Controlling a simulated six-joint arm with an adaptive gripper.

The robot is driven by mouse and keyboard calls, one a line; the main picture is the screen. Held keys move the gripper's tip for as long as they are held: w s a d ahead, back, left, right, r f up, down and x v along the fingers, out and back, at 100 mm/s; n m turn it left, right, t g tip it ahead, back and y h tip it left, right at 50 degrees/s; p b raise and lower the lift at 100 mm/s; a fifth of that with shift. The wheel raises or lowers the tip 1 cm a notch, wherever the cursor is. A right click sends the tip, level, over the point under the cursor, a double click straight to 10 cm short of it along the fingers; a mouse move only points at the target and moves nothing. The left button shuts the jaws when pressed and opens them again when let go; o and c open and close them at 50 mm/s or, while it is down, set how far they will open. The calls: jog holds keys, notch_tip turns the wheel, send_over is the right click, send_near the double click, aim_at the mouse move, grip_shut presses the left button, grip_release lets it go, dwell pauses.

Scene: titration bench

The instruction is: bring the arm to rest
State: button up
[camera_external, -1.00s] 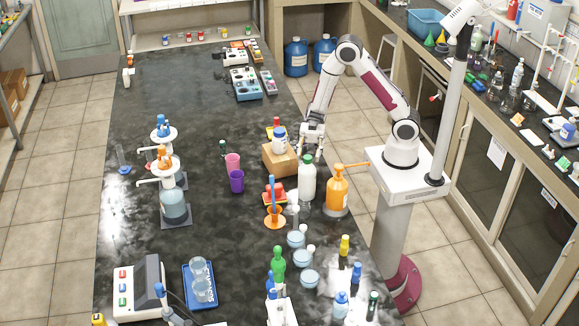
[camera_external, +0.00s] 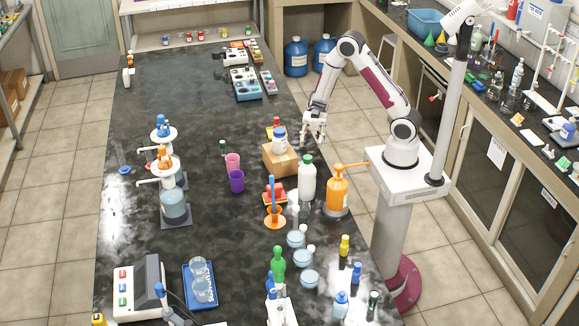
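My gripper (camera_external: 313,139) hangs from the arm, pointing down, above the right side of the dark bench (camera_external: 130,225). It is behind the white bottle with the green cap (camera_external: 307,180) and to the right of the cardboard box (camera_external: 281,163). Nothing shows in its fingers. The fingers look slightly apart, though they are small in this view. The arm is bent, with its elbow high.
A white jar with a blue lid (camera_external: 280,142) stands on the box, close left of my gripper. An orange pump bottle (camera_external: 337,190) stands in front of the arm. Cups, flasks and small bottles crowd the bench's front right. The far middle of the bench is clear.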

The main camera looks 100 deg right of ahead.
jog(key=shift+w, duration=0.1)
dwell(0.7)
jog(key=w+d+r+m+t+h, duration=0.1)
jog(key=w+d+t+h, duration=0.1)
jog(key=w+h, duration=0.35)
jog(key=w+d+r+m+t+h, duration=0.1)
jog(key=w+d+r+t+h, duration=0.1)
jog(key=w+t+h, duration=0.3)
jog(key=d+r+m+h, duration=0.1)
jog(key=r+h, duration=0.1)
jog(key=w+d+r+m+g+h, duration=0.1)
jog(key=d+r+m+h, duration=0.1)
jog(key=shift+w+d+r, duration=0.15)
jog(key=shift+d, duration=0.15)
jog(key=s+d+r+m+h, duration=0.2)
jog(key=s+r+h, duration=0.1)
jog(key=shift+s+d+r+m, duration=0.1)
jog(key=shift+d+m, duration=0.2)
jog(key=shift+m, duration=0.1)
jog(key=s+a+f+m+g, duration=0.1)
jog(key=s+a+m+g, duration=0.2)
jog(key=s, duration=1)
jog(key=s+a+f+m+g, duration=0.2)
jog(key=s+a+g, duration=0.2)
jog(key=s, duration=1)
jog(key=a+y, duration=0.1)
jog(key=a, duration=0.2)
jog(key=shift+a+m, duration=0.15)
jog(key=shift+m, duration=0.25)
